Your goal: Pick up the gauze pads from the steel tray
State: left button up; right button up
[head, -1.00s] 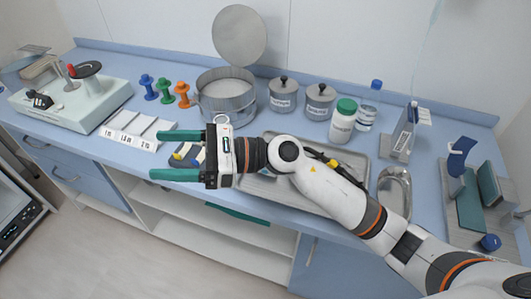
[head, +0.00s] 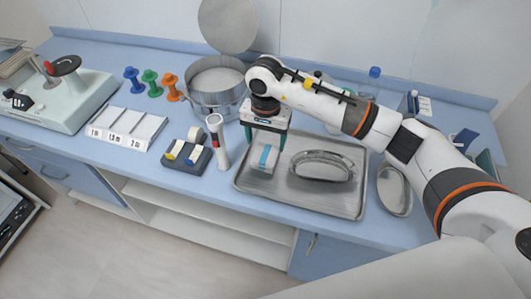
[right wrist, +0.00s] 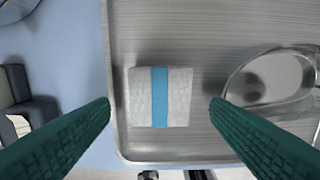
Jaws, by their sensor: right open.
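The gauze pads (head: 264,158) are a white stack with a blue band, lying at the left end of the steel tray (head: 340,203). They also show in the right wrist view (right wrist: 178,97), flat on the tray floor near its left wall. My right gripper (head: 266,150) points down over the pads. In the right wrist view its two green fingers (right wrist: 160,108) are open, one on each side of the pads and apart from them. The gripper is empty. My left gripper is not in view.
A kidney dish (head: 322,170) stands in the tray right of the pads, close to the right finger. A white tube (head: 217,143) stands upright left of the tray, beside a dark tape holder (head: 188,157). A steel drum (head: 217,90) stands behind.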

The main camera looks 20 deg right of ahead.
aim_at(265, 154)
jog(key=shift+f, duration=0.6)
notch_tip(265, 154, down, 4)
jog(key=p, duration=0.2)
jog(key=shift+s+a+f+p, duration=0.1)
jog(key=shift+s+f+p, duration=0.1)
jog(key=shift+p, duration=0.1)
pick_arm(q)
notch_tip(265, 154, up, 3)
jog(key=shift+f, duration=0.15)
pick_arm(e)
jog(key=shift+w+f, duration=0.1)
jog(key=shift+f, duration=0.2)
jog(key=c, duration=0.7)
